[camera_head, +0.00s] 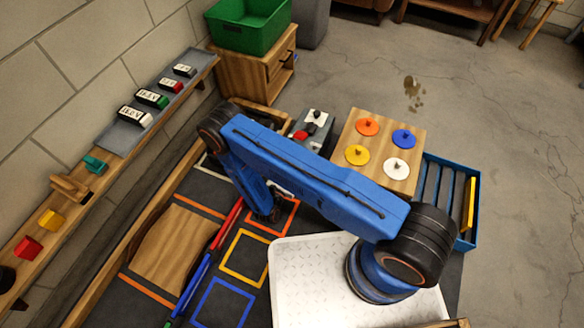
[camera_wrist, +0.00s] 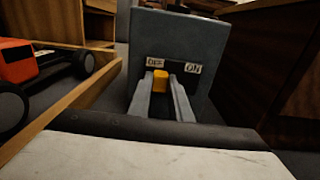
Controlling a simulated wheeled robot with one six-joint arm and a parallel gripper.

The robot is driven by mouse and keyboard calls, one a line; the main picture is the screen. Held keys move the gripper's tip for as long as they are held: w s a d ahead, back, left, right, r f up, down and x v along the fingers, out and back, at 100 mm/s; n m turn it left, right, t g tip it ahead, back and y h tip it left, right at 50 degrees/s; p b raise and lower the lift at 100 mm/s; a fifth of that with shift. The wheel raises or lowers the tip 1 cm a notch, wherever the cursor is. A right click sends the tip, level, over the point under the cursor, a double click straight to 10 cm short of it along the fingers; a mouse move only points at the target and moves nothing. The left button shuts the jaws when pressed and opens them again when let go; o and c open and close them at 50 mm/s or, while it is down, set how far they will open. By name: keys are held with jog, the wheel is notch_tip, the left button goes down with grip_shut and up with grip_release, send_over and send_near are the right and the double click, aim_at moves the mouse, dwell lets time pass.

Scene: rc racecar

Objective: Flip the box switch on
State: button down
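The grey switch box (camera_wrist: 205,35) stands straight ahead in the wrist view, with an OFF label (camera_wrist: 154,62) on the left and an ON label (camera_wrist: 193,68) on the right. Its yellow switch knob (camera_wrist: 160,80) sits below the labels, nearer OFF. My gripper (camera_wrist: 166,84) points at the box; its two grey fingers are apart, with the knob showing between their tips. I cannot tell whether they touch it. In the head view my blue arm hides part of the scene, and my gripper (camera_head: 265,212) is low beside the orange square.
A red toy car (camera_wrist: 18,62) is left in the wrist view, behind a wooden rail (camera_wrist: 75,95). Dark wood stands on the right. In the head view, a peg board with coloured discs (camera_head: 381,128), a blue rack (camera_head: 440,200) and a white tray (camera_head: 300,285) lie around my arm.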

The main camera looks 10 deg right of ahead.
jog(key=shift+s+d, duration=0.4)
jog(key=shift+d, duration=0.3)
jog(key=shift+s+d, duration=0.4)
jog(key=shift+d, duration=0.3)
jog(key=c, duration=1.6)
grip_release()
jog(key=shift+s, duration=0.1)
jog(key=shift+s+a, duration=0.45)
jog(key=shift+s, duration=0.1)
jog(key=v, duration=1.5)
jog(key=shift+s+a, duration=0.1)
jog(key=shift+s, duration=0.3)
jog(key=shift+s, duration=0.1)
